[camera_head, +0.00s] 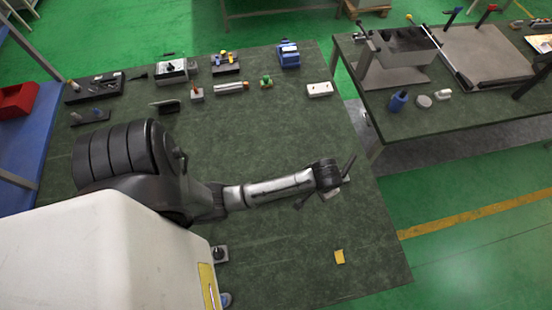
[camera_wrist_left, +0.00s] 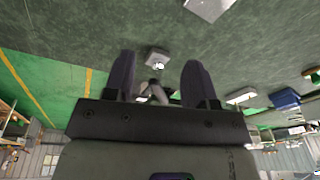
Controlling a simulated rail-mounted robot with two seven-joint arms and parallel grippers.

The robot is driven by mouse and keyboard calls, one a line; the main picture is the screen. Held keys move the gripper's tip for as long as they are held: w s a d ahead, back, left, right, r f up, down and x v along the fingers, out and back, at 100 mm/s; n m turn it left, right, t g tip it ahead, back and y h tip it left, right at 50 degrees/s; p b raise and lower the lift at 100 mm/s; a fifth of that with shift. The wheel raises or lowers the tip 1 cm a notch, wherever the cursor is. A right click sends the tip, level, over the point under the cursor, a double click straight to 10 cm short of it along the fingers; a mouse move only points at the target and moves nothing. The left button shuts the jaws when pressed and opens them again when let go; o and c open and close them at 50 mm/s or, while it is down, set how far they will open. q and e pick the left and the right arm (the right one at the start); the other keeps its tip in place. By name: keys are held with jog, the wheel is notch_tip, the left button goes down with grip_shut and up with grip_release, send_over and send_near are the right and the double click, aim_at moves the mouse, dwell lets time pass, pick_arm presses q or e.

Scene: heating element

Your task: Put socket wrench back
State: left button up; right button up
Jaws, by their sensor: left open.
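I cannot pick out the socket wrench with certainty in either view. My left gripper (camera_head: 326,186) is over the right part of the dark green table (camera_head: 270,215), with its fingers spread. In the left wrist view its two dark fingers (camera_wrist_left: 160,78) stand wide apart. A small pale block (camera_wrist_left: 157,58) shows beyond the gap between the fingers. A greyish shape (camera_wrist_left: 155,90) also shows between the fingers, too unclear to name; I cannot tell whether it touches them. My right gripper is not in view.
Along the table's back stand a black tool holder (camera_head: 93,88), a blue device (camera_head: 288,53) and a white block (camera_head: 320,89). A yellow piece (camera_head: 339,257) lies near the front right. A second table (camera_head: 440,125) stands to the right across a gap. The table's middle is clear.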

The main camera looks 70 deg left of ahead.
pick_arm(q)
jog(key=s+d+r+m+t, duration=0.1)
jog(key=s+d+r+m, duration=0.1)
jog(key=s, duration=0.6)
jog(key=s+d+r+m+t+h, duration=0.1)
jog(key=s+d+r+m, duration=0.1)
jog(key=s, duration=0.7)
notch_tip(320, 180, up, 3)
jog(key=shift+d+f+m, duration=0.1)
jog(key=shift+d+m, duration=0.2)
jog(key=shift+d, duration=0.2)
notch_tip(320, 180, up, 8)
jog(key=p, duration=0.8)
